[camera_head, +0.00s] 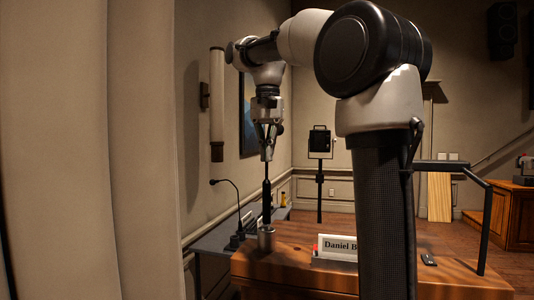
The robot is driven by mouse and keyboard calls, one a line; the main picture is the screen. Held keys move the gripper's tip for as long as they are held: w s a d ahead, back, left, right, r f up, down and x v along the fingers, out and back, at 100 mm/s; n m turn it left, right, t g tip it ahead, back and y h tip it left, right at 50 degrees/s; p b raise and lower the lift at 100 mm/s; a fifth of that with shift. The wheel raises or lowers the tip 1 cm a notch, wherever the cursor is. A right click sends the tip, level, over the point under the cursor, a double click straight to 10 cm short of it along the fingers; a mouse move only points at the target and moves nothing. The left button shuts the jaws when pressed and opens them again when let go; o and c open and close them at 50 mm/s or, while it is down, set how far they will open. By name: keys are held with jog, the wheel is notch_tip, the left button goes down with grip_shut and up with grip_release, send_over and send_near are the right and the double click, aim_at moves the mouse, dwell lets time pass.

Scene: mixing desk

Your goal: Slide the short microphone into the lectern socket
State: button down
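My gripper (267,156) points straight down over the left part of the wooden lectern top (300,272). Its fingers are closed together on the thin upper end of a black, upright microphone (266,204). The microphone has a thin stem above and a thicker dark lower part. A short grey metal cylinder, seemingly the socket (266,240), stands on the lectern directly below it. The microphone's lower end meets the socket's top in this view. I cannot tell whether it is inside the socket or just above or behind it.
A white nameplate (338,247) stands right of the socket, partly hidden by my arm. A small dark device (429,259) lies farther right, near a black rail (485,228). A gooseneck microphone (233,190) stands on the grey desk (213,240) behind left. A wall is close on the left.

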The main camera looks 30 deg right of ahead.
aim_at(267, 179)
jog(key=shift+w+d+f, duration=0.1)
jog(key=shift+w+f, duration=0.1)
jog(key=shift+f, duration=3.3)
jog(key=c, duration=1.6)
grip_release()
jog(key=shift+o, duration=0.2)
jog(key=r, duration=1.2)
jog(key=shift+w+d, duration=0.2)
jog(key=shift+w, duration=0.05)
